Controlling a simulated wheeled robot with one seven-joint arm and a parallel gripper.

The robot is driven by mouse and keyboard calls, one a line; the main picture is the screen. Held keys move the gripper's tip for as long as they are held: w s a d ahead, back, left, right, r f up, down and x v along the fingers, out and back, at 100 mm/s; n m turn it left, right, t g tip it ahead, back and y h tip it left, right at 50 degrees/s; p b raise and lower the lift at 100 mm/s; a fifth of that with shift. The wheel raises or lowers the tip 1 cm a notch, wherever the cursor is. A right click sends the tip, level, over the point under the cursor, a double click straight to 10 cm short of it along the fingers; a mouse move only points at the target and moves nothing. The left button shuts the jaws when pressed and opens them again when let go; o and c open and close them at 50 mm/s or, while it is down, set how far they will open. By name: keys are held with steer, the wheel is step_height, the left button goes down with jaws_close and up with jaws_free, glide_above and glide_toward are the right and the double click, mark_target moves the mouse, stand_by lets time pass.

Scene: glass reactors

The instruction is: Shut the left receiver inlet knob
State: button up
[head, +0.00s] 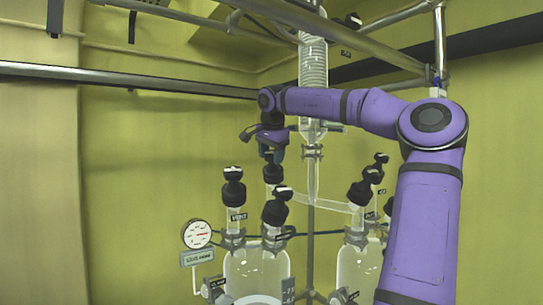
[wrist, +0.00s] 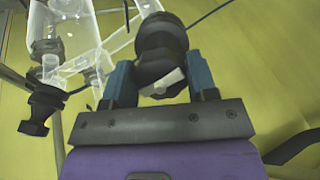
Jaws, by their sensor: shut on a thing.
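The left receiver (head: 257,268) is a clear glass vessel with several black-capped necks. Its inlet knob (head: 272,173) is a black knob at the back neck, beside a slanted glass tube. My gripper (head: 272,157) reaches down from above and is shut on this knob. In the wrist view the dark knob (wrist: 162,50) sits between the two blue fingers of my gripper (wrist: 160,82), with a pale mark on its near face. The knob's exact turn angle cannot be told.
A knob labelled VENT (head: 234,187) and a front knob (head: 276,207) stand close by. A round gauge (head: 197,234) is at the left. A second glass receiver (head: 358,268) is at the right, and a coiled glass condenser (head: 313,65) hangs behind. Metal rails cross above.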

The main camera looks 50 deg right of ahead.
steer(key=m+t, duration=0.1)
steer(key=m, duration=0.9)
steer(key=shift+m+t+h, duration=0.3)
steer(key=shift+m+h, duration=0.1)
steer(key=m, duration=0.4)
steer(key=shift+w+r+h, duration=0.1)
steer(key=shift+h, duration=0.2)
steer(key=m, duration=0.4)
steer(key=m+h, duration=0.1)
steer(key=m, duration=0.3)
steer(key=shift+d, duration=0.1)
steer(key=m, duration=0.4)
steer(key=shift+m+h, duration=0.4)
steer(key=m, duration=0.3)
steer(key=shift+m+g, duration=0.3)
steer(key=shift+g, duration=0.1)
steer(key=m+g, duration=0.1)
steer(key=m, duration=0.5)
steer(key=shift+m, duration=0.3)
steer(key=m, duration=0.6)
steer(key=shift+m+g, duration=0.3)
steer(key=shift+g, duration=0.1)
steer(key=m, duration=0.6)
steer(key=shift+s+g+y, duration=0.2)
steer(key=shift+g+y, duration=0.1)
steer(key=shift+y, duration=0.1)
steer(key=m, duration=0.6)
steer(key=shift+y, duration=0.4)
